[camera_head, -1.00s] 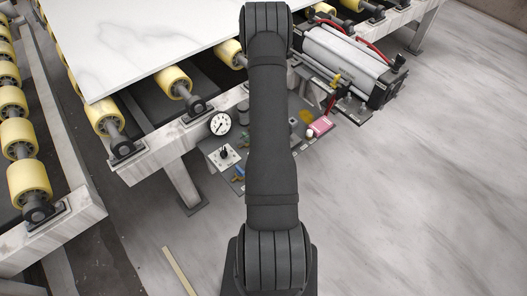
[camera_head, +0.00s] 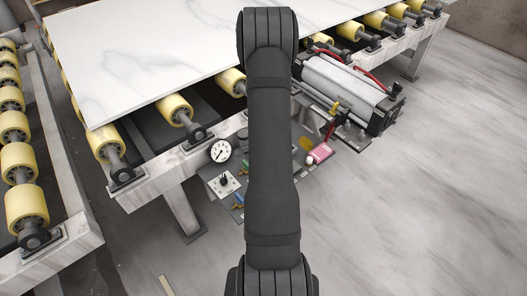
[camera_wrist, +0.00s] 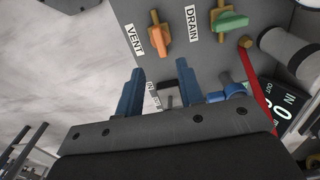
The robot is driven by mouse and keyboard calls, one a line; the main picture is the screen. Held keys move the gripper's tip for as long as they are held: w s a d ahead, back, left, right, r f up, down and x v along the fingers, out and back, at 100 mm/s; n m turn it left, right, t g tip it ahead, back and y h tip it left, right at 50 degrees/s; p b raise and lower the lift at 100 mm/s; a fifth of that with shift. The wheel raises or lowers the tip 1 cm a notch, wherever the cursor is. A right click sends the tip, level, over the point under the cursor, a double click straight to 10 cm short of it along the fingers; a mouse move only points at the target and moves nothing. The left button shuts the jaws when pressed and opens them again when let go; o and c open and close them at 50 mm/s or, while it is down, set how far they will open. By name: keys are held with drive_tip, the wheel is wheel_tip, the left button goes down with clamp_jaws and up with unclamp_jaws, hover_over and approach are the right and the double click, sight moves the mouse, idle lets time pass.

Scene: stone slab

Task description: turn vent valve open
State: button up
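In the wrist view, the orange vent valve handle (camera_wrist: 160,42) sits on a grey panel, with a white VENT label (camera_wrist: 135,40) at its left. My gripper (camera_wrist: 161,68) has two blue fingers, spread apart with nothing between their tips. The orange handle appears just beyond the fingertips in the picture, apart from them; depth is hard to judge. A green handle (camera_wrist: 230,22) sits at the right by a DRAIN label (camera_wrist: 190,22). In the head view my arm hides the gripper and the vent valve.
In the head view, a gauge (camera_head: 220,150) stands by the roller frame, below a marble slab (camera_head: 150,55). Open floor lies at right.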

wheel_tip(320, 180, up, 8)
drive_tip(key=shift+r, duration=0.15)
idle(0.6)
wheel_tip(320, 180, down, 17)
drive_tip(key=shift+f, duration=0.2)
idle(0.6)
